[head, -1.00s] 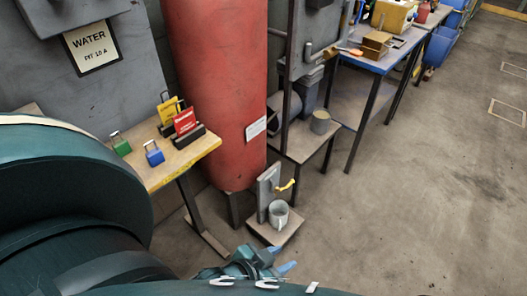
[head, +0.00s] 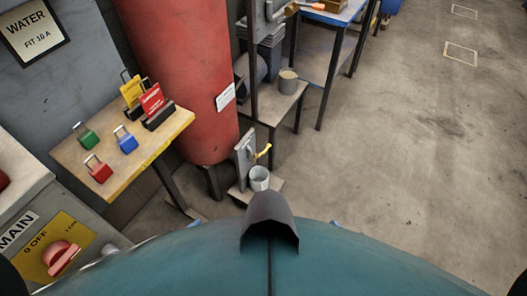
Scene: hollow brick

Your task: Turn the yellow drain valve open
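The yellow drain valve handle (head: 264,151) is small and sticks out to the right of a grey upright plate (head: 245,153) near the floor, below the red tank. A light grey cup or bucket (head: 259,178) stands just below it on a low base. The handle points right and slightly upward; whether the valve is open or shut I cannot tell. My own teal body fills the bottom of the head view. Neither gripper can be made out; small blue bits show at the teal edge, too little to identify.
A red tank (head: 185,75) stands behind the valve. Left is a wooden table (head: 70,155) with several padlocks, and a grey cabinet with a red MAIN switch (head: 61,257). A low bench holds a grey pot (head: 288,80). The floor (head: 400,160) to the right is clear.

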